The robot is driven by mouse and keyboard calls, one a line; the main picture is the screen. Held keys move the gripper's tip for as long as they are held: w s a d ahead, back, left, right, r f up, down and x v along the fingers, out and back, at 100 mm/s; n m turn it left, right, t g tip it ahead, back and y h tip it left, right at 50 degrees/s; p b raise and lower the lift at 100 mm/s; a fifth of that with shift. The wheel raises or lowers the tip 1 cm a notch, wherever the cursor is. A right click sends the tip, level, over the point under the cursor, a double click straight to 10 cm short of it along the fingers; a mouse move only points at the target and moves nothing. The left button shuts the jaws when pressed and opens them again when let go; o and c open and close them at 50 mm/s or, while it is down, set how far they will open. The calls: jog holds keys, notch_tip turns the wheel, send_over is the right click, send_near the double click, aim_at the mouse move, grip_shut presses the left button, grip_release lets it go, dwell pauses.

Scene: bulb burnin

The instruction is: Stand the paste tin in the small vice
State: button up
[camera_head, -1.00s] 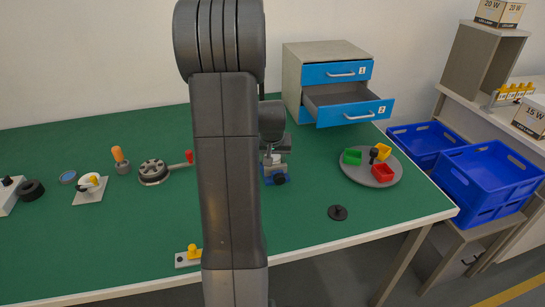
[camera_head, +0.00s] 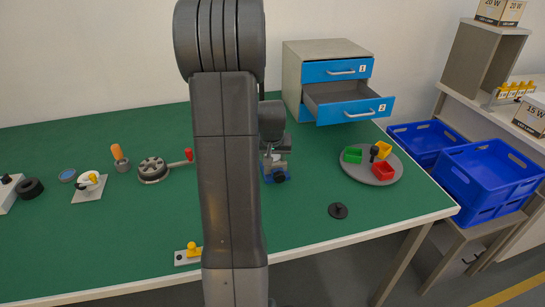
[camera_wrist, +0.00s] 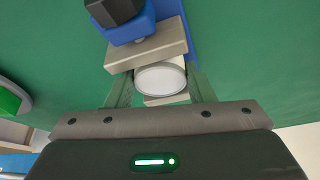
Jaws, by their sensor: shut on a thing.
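The paste tin (camera_wrist: 160,78), round with a pale grey top, shows in the wrist view between the two fingers of my gripper (camera_wrist: 160,88). My gripper is shut on it. The small vice (camera_wrist: 147,56) has a blue body, a black knob and grey jaws. The tin is seen between its jaw blocks, close to the wider one; I cannot tell whether it touches the vice's floor. In the head view the vice (camera_head: 277,174) stands mid-table, partly behind my arm, and the tin cannot be made out there.
A round grey tray (camera_head: 371,173) with coloured bins stands to the right. A drawer cabinet (camera_head: 335,80) with its lower drawer open is behind. A black disc (camera_head: 338,211) lies at front right. A handled round fixture (camera_head: 153,169) is left. Green table between is clear.

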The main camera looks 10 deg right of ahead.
jog(key=o, duration=1.2)
jog(key=shift+r, duration=0.1)
jog(key=v, duration=1.3)
jog(key=shift+s+r+p, duration=0.15)
jog(key=shift+r+p, duration=0.15)
jog(key=shift+p, duration=0.1)
jog(key=shift+f, duration=0.15)
jog(key=x, duration=1.3)
jog(key=shift+f+b, duration=0.3)
jog(key=shift+b, duration=0.1)
jog(key=shift+r, duration=0.15)
